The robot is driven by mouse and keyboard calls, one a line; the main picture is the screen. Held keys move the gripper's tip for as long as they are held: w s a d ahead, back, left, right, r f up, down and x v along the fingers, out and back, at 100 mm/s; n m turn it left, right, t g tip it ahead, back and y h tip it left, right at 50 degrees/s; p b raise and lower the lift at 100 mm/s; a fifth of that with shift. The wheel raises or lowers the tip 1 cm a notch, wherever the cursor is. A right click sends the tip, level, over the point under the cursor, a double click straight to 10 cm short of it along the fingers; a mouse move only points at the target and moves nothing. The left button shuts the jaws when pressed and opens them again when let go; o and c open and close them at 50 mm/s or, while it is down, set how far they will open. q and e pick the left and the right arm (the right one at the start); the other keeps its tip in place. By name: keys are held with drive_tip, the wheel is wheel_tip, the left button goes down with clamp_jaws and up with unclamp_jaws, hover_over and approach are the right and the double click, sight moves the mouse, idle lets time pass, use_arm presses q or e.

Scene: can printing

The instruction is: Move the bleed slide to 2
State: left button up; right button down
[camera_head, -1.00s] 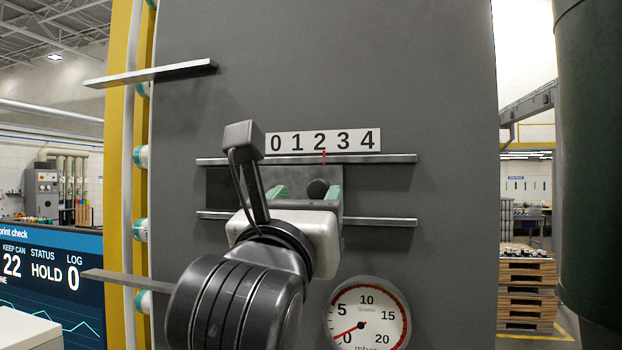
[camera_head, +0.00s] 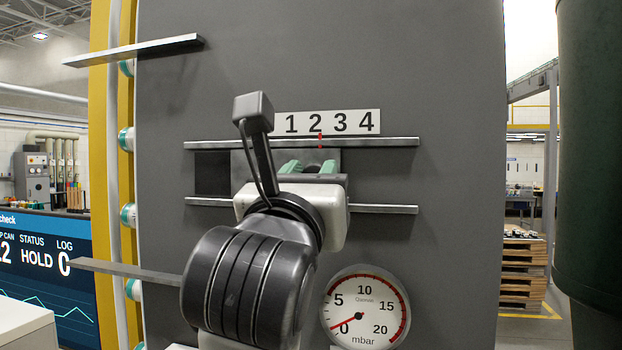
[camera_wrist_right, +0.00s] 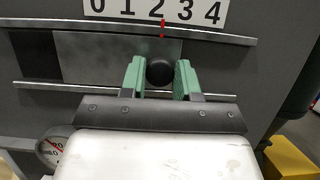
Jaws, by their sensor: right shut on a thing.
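The bleed slide is a grey metal plate (camera_head: 298,155) between two horizontal rails; it also shows in the right wrist view (camera_wrist_right: 90,55). Its round black knob (camera_wrist_right: 160,71) sits between the green fingers of my right gripper (camera_wrist_right: 160,80), which is shut on it. In the head view my right gripper (camera_head: 308,168) is at the plate's right part, with the knob mostly hidden by gripper and wrist. A white number scale (camera_head: 350,123) is above the upper rail. The red pointer (camera_head: 320,141) stands at the 2, slightly right of the digit's middle. My left gripper is out of view.
A round pressure gauge (camera_head: 364,308) is below the slide, its needle near 0. Two flat bars (camera_head: 135,49) stick out at the left of the panel. A display screen (camera_head: 40,265) is at lower left. A dark green column (camera_head: 603,150) stands at right.

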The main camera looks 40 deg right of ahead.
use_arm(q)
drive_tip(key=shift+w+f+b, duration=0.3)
use_arm(e)
drive_tip(key=shift+w+a, duration=0.3)
drive_tip(key=c, duration=0.8)
unclamp_jaws()
drive_tip(key=shift+c, duration=0.2)
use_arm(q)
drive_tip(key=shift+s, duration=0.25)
